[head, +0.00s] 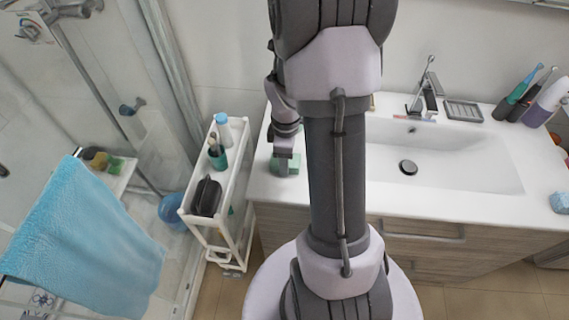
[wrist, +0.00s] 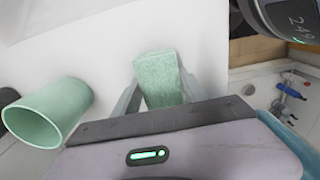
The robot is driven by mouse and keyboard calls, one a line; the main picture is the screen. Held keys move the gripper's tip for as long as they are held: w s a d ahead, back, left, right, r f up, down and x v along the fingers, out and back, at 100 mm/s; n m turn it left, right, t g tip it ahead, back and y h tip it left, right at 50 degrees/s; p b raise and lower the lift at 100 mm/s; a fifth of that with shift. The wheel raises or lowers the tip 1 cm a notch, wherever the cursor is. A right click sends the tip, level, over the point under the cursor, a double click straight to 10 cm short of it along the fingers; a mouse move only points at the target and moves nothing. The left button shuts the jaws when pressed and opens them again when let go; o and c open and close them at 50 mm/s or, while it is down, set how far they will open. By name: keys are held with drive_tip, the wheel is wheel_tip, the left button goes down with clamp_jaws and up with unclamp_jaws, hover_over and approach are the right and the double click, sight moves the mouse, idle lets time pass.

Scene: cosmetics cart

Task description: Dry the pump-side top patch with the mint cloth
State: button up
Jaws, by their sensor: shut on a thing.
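My gripper (wrist: 157,94) is shut on a folded mint cloth (wrist: 157,72), a pale green block between its two fingers in the wrist view. A white surface lies behind the cloth; I cannot tell whether they touch. In the head view, the gripper is over the left end of the white washbasin counter, with a mint-green thing (head: 291,166) by its fingers, probably the cloth. I cannot make out a wet patch or a pump in either view.
A pale green cup (wrist: 45,115) is left of the gripper in the wrist view. A white cart (head: 187,209) with a teal cup (head: 217,159), a bottle (head: 222,130) and a black holder (head: 207,197) stands left of the counter. The basin (head: 450,165) is right of my arm.

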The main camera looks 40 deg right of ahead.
sight(284, 179)
drive_tip(key=shift+w+d+f+p, duration=0.1)
drive_tip(key=shift+w+d+p, duration=0.2)
drive_tip(key=shift+w+d, duration=0.5)
drive_tip(key=shift+w+d+p, duration=0.25)
drive_tip(key=shift+w+d, duration=0.3)
drive_tip(key=shift+d, duration=0.3)
drive_tip(key=shift+s+a+r+b, duration=0.1)
drive_tip(key=shift+s+a+b, duration=0.2)
drive_tip(key=shift+s+a, duration=1.25)
drive_tip(key=shift+s+a+r+b, duration=0.1)
drive_tip(key=shift+s+a+b, duration=0.15)
drive_tip(key=shift+s+a, duration=1.25)
wheel_tip(284, 179, up, 7)
drive_tip(key=p, duration=0.6)
drive_tip(key=shift+w+a, duration=0.2)
drive_tip(key=shift+w, duration=0.1)
